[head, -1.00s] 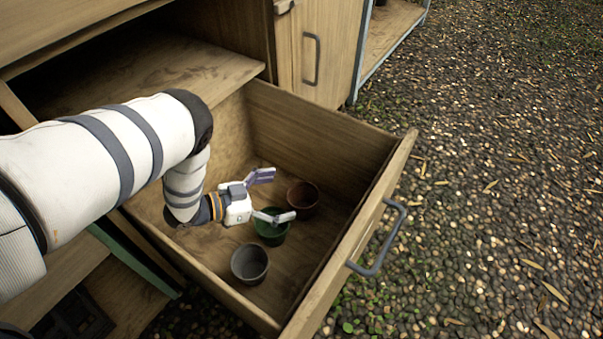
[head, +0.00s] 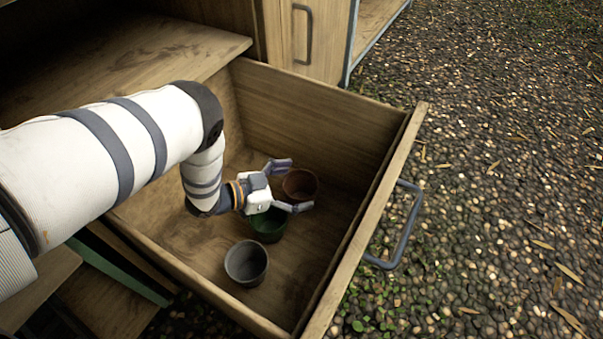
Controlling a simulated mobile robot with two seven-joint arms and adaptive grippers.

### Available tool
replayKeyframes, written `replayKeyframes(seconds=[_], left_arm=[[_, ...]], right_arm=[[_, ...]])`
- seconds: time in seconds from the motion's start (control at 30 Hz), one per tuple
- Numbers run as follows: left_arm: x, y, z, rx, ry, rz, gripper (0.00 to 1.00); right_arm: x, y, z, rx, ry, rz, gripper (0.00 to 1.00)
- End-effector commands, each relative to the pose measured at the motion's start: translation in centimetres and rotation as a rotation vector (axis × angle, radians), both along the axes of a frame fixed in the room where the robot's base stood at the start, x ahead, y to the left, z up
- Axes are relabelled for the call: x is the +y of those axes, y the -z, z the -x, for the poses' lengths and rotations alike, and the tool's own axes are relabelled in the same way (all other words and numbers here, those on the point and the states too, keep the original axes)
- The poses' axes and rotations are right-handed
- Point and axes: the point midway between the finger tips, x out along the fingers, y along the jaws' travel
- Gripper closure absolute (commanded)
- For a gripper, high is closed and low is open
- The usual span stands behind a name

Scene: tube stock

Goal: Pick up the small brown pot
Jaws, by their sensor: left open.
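The small brown pot (head: 301,184) stands upright in the open wooden drawer, toward its far right part. My left gripper (head: 291,184) is open, reaching in from the left. One finger is at the pot's far left side and the other is at its near side. The pot sits at or just beyond the fingertips; I cannot tell whether they touch it. My right gripper is not in view.
A green pot (head: 268,228) stands close under the near finger. A grey pot (head: 246,263) stands nearer the drawer front-left. The drawer (head: 375,215) has walls all round and a grey handle (head: 405,230). Pebbled ground (head: 480,200) lies to the right.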

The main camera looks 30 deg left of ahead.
Motion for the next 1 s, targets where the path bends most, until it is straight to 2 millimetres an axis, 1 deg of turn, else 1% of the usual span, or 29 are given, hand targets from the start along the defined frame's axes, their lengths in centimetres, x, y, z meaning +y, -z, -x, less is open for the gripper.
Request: replayKeyframes(seconds=[0.03,0.07,0.1,0.17,0.2,0.27,0.3,0.53,0.6,0.67,0.8,0.9,1.0], left_arm=[[0.0,-0.1,0.0,0.000,0.000,0.000,0.05],[0.0,-0.1,0.0,0.000,0.000,0.000,0.08],[0.0,-0.1,0.0,0.000,0.000,0.000,0.17],[0.0,-0.1,0.0,0.000,0.000,0.000,0.30],[0.0,-0.1,0.1,0.000,0.000,0.000,0.39],[0.0,-0.1,0.1,0.000,0.000,0.000,0.53],[0.0,-0.1,0.1,0.000,0.000,0.000,0.57],[0.0,-0.1,0.1,0.000,0.000,0.000,0.57],[0.0,-0.6,0.1,0.000,-0.001,0.000,0.57],[0.0,-1.9,0.0,-0.002,-0.001,0.000,0.57],[0.0,-6.1,-0.1,-0.008,-0.002,0.000,0.57],[0.0,-8.4,-0.1,-0.008,-0.001,0.001,0.57],[0.0,-9.8,0.0,-0.005,0.000,0.000,0.57]], right_arm=[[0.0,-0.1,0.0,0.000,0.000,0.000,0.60],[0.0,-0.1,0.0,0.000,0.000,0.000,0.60],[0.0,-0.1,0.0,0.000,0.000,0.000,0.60],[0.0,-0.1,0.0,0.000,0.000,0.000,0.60],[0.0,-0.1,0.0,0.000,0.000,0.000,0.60],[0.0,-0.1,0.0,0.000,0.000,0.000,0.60],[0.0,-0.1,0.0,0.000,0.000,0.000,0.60],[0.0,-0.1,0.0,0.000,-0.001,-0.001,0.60],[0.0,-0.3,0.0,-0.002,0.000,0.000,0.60],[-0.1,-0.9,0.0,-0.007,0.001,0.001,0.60],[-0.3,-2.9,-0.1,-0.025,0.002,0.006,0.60],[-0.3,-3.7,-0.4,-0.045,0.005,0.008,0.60],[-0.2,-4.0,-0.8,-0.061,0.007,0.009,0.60]])
